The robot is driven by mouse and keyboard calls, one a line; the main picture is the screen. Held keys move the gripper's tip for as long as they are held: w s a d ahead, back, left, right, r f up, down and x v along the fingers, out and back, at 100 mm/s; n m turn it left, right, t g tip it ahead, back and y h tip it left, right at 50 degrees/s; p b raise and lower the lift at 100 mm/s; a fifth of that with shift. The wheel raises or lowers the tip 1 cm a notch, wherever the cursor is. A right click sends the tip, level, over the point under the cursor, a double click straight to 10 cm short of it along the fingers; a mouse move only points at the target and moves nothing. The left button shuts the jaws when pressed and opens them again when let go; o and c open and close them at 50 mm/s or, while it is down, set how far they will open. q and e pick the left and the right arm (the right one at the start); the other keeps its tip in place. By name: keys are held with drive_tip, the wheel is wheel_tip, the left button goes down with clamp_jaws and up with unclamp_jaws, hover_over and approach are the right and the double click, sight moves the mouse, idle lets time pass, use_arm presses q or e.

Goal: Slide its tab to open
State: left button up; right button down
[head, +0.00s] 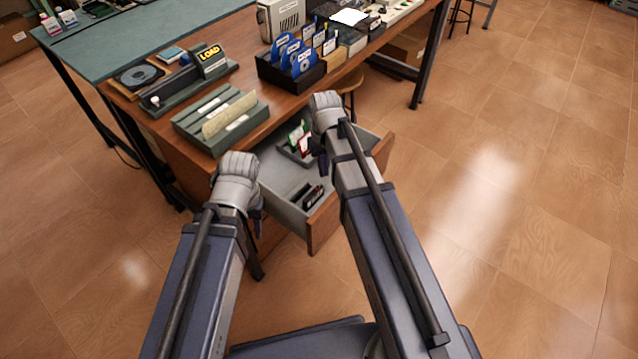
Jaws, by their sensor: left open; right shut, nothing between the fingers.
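No tab can be made out clearly in this view. A wooden drawer (325,228) with a grey inside stands pulled out from the desk. In it lie small dark items (313,197) at the front and green, white and red cards (304,143) in a grey holder at the back. My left gripper (258,212) is open at the drawer's left side, its fingers mostly hidden under the wrist. My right gripper (318,156) is shut and empty over the drawer's right part. My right arm hides some of the drawer's inside.
On the wooden desk stand a green slotted rack (221,118), a device with a LOAD sign (212,61), a dark box of blue discs (293,70) and a beige machine (281,18). A stool (349,88) is behind the drawer. The tiled floor at right is clear.

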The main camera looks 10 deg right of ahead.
sight(321, 185)
drive_tip(key=shift+f+b, duration=1.45)
drive_tip(key=shift+s+a, duration=0.45)
drive_tip(key=shift+a, duration=0.1)
idle(0.5)
drive_tip(key=shift+w+d, duration=0.2)
idle(0.5)
wheel_tip(321, 185, up, 7)
drive_tip(key=p, duration=0.7)
drive_tip(key=s+a+r+n+p, duration=0.1)
drive_tip(key=s+a+r+p, duration=0.4)
drive_tip(key=s, duration=0.2)
drive_tip(key=s+a+r+n+h+p, duration=0.1)
drive_tip(key=s+a+r+p, duration=0.4)
drive_tip(key=s, duration=0.2)
drive_tip(key=shift+r, duration=0.2)
